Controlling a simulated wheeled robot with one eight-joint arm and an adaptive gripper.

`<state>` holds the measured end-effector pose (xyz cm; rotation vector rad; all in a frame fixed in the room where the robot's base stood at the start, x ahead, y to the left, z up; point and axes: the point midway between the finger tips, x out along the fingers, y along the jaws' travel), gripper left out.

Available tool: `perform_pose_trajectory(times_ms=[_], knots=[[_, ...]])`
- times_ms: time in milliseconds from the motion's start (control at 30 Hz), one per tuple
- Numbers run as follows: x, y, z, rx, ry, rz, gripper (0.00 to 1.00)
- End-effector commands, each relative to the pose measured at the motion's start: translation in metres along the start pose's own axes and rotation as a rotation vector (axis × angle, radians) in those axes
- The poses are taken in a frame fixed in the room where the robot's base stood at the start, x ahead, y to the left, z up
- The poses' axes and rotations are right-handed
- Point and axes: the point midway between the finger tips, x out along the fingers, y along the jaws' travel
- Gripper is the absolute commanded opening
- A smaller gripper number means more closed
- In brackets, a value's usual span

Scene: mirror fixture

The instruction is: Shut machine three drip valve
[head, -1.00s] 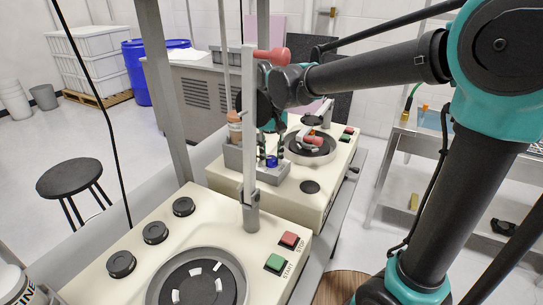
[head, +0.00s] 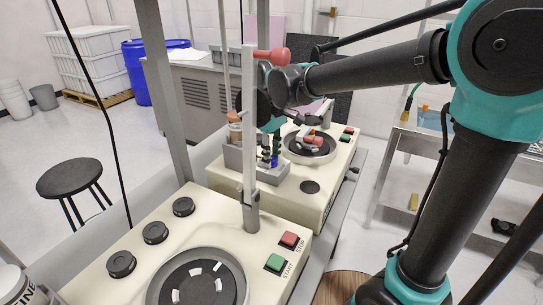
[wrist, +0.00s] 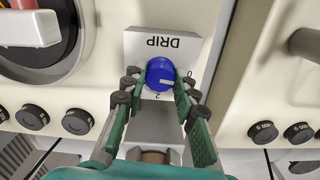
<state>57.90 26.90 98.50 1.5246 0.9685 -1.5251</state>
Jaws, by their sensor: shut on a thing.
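The blue drip valve knob (wrist: 160,75) sits on a grey block (wrist: 165,50) marked DRIP, upside down in the wrist view. A 0 is printed to the right of the knob and a 2 below it. A white mark on the knob points roughly right, towards the 0 side; its exact angle is hard to tell. My gripper (wrist: 160,80) is shut on the knob, one finger on each side. In the head view the knob (head: 275,161) is small and partly hidden by my gripper (head: 270,147) above the far machine (head: 235,190).
A nearer machine (head: 130,235) with black knobs and red and green buttons stands in front. An upright metal post (head: 250,130) rises close to my gripper. A black stool (head: 69,178) is at the left and a metal shelf cart (head: 400,170) at the right.

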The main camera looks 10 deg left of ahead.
Motion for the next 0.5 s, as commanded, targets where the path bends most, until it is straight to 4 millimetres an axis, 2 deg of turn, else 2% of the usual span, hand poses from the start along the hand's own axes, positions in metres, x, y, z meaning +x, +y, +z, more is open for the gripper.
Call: perform_pose_trajectory(times_ms=[200,500], knots=[[-0.0003,0.0003,-0.0004,-0.093,0.001,0.001,0.00],[-0.0003,0.0003,-0.0004,-0.140,0.001,0.001,0.00]])
